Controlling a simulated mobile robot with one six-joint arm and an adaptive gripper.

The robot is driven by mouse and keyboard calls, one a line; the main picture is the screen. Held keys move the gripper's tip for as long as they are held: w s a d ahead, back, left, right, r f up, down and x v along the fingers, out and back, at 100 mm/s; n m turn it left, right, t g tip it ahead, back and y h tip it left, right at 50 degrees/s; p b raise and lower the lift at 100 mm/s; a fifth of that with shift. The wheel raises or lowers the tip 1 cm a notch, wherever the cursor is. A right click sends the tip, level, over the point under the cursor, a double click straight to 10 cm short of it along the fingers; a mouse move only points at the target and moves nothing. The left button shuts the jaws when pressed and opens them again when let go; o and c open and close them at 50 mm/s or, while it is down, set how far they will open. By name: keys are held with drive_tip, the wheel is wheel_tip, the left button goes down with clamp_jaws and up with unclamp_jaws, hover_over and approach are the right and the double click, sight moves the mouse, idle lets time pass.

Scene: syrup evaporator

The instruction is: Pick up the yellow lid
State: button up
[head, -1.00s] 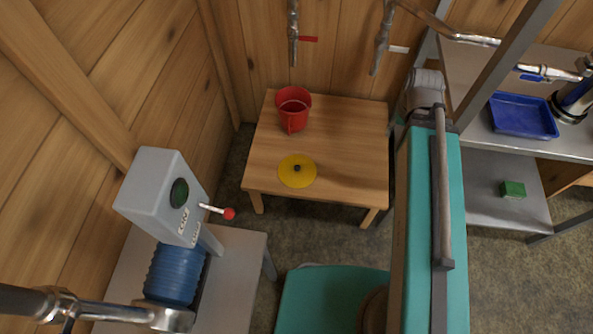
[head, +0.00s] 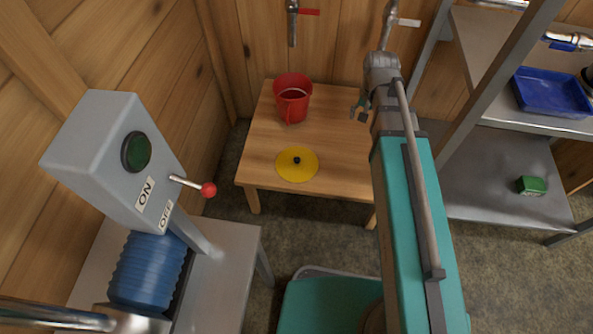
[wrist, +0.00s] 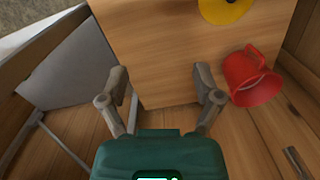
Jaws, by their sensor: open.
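The yellow lid (head: 297,166) is a flat disc with a small dark knob, lying on the near part of the small wooden table (head: 340,176). The wrist view shows part of it at the top edge (wrist: 222,8). My gripper (head: 361,109) is above the table's right side in the head view, to the right of the lid and farther back. In the wrist view my gripper (wrist: 161,88) has its fingers spread wide with nothing between them. It is apart from the lid.
A red bucket (head: 291,101) stands on the table behind the lid and also shows in the wrist view (wrist: 240,72). Taps hang from the wall above. A grey switch box (head: 115,155) with a red-tipped lever stands at the left. A shelf at the right holds a blue tray (head: 552,94).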

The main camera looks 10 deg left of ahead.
drive_tip(key=m+b, duration=0.2)
drive_tip(key=b, duration=1.8)
hover_over(297, 159)
drive_tip(key=w+d, duration=0.2)
wheel_tip(297, 159, down, 21)
drive_tip(key=shift+a+f+g, duration=0.4)
drive_tip(key=shift+a+f, duration=0.05)
drive_tip(key=shift+a, duration=0.35)
drive_tip(key=f+b, duration=0.2)
drive_tip(key=b, duration=0.1)
drive_tip(key=f+b, duration=0.3)
drive_tip(key=s+f+b, duration=0.1)
drive_tip(key=f+b, duration=0.2)
drive_tip(key=shift+a+f, duration=0.1)
drive_tip(key=shift+f, duration=0.15)
drive_tip(key=shift+s+f+b, duration=0.25)
drive_tip(key=shift+f+b, duration=1)
drive_tip(key=shift+f, duration=0.05)
drive_tip(key=shift+s+f+b, duration=0.2)
drive_tip(key=shift+f+b, duration=1.05)
drive_tip(key=shift+a, duration=0.1)
drive_tip(key=shift+c, duration=0.3)
clamp_jaws()
